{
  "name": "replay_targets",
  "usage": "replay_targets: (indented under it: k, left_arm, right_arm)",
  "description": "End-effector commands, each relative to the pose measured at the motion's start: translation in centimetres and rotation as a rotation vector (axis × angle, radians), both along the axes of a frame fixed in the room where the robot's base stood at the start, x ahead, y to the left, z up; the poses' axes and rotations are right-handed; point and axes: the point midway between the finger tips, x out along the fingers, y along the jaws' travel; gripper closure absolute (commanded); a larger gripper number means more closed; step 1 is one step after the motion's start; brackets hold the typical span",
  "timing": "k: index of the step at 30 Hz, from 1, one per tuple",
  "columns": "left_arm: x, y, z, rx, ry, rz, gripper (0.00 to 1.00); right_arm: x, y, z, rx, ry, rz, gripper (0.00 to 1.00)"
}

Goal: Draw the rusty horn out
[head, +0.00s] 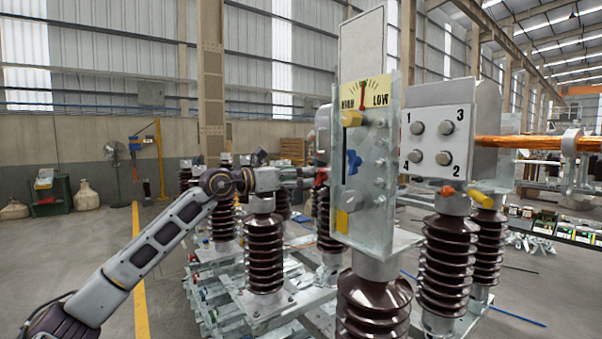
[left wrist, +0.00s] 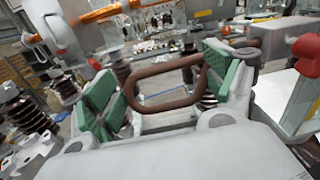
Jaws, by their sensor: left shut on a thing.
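The rusty horn (left wrist: 166,101), a brown rounded loop, lies between the green finger pads of my left gripper (left wrist: 160,80) in the left wrist view. Its sides reach close to both pads, and the gripper is shut on it. In the head view my left gripper (head: 298,173) is at the end of the arm from the left, beside the tall grey panel (head: 377,215). The panel's edge and the equipment there crowd its fingertips, and I cannot make out the horn in that view. My right gripper is not in view.
The HIGH/LOW gauge (head: 365,95) tops the panel. A numbered box (head: 433,143) stands right of it on brown ribbed insulators (head: 447,265). Another insulator (head: 264,255) stands below my left wrist. A copper-coloured bar (head: 530,142) runs off right. The floor at left is mostly free.

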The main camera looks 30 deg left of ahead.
Motion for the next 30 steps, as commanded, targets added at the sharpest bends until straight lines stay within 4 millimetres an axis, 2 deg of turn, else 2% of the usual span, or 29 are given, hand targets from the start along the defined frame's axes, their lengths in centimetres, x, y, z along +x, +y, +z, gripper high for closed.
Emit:
replay_targets:
  k: [11, 30]
  left_arm:
    - [0.1, 0.2, 0.1, -0.002, -0.002, 0.001, 0.49]
    - [0.9, 1.9, 0.0, -0.003, -0.002, 0.004, 0.49]
  right_arm:
    - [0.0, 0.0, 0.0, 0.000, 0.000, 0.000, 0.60]
    - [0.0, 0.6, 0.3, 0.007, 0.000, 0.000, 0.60]
